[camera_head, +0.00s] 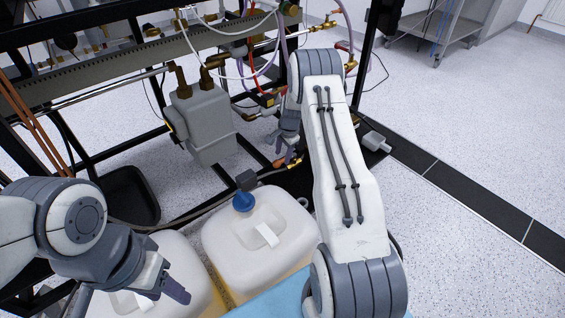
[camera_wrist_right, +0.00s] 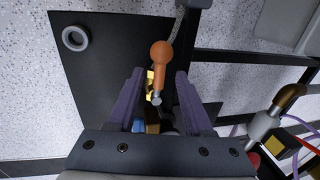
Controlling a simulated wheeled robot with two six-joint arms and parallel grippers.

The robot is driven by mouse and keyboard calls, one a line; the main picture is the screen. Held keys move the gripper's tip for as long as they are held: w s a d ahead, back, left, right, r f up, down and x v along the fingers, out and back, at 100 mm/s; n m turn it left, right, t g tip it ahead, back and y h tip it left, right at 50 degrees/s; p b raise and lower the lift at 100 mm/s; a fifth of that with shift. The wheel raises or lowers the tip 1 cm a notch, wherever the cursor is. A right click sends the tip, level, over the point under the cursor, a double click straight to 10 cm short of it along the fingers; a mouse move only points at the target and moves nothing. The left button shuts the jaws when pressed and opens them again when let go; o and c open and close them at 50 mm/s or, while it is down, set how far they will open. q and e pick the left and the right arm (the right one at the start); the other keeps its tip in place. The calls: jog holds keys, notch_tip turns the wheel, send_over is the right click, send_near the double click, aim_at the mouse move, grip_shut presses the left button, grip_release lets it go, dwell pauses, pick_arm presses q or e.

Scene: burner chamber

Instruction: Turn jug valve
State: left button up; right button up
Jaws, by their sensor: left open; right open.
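My right gripper (camera_head: 287,147) is by the rig's lower pipes, partly hidden by my arm; in the right wrist view its open fingers (camera_wrist_right: 158,76) point at an orange-handled fitting (camera_wrist_right: 162,55) with brass parts below it. The handle shows between the fingertips; contact cannot be told. In the head view a brass fitting (camera_head: 294,163) shows just below this gripper. A white jug (camera_head: 232,235) with a blue cap (camera_head: 243,201) and dark connector stands at the centre. My left gripper (camera_head: 163,290) is open and empty over a second jug (camera_head: 180,258). Which part is the jug valve cannot be told.
A grey canister (camera_head: 203,125) hangs on the black frame behind the jugs. Pipes and loose hoses surround my right gripper. A black tray (camera_head: 130,195) lies at left. A dark plate (camera_wrist_right: 90,75) fills the right wrist view's upper left.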

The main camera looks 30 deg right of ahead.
jog(key=shift+w+f+b, duration=0.25)
jog(key=shift+f+b, duration=0.05)
jog(key=shift+f, duration=0.8)
grip_shut()
jog(key=shift+a, duration=0.15)
dwell(0.5)
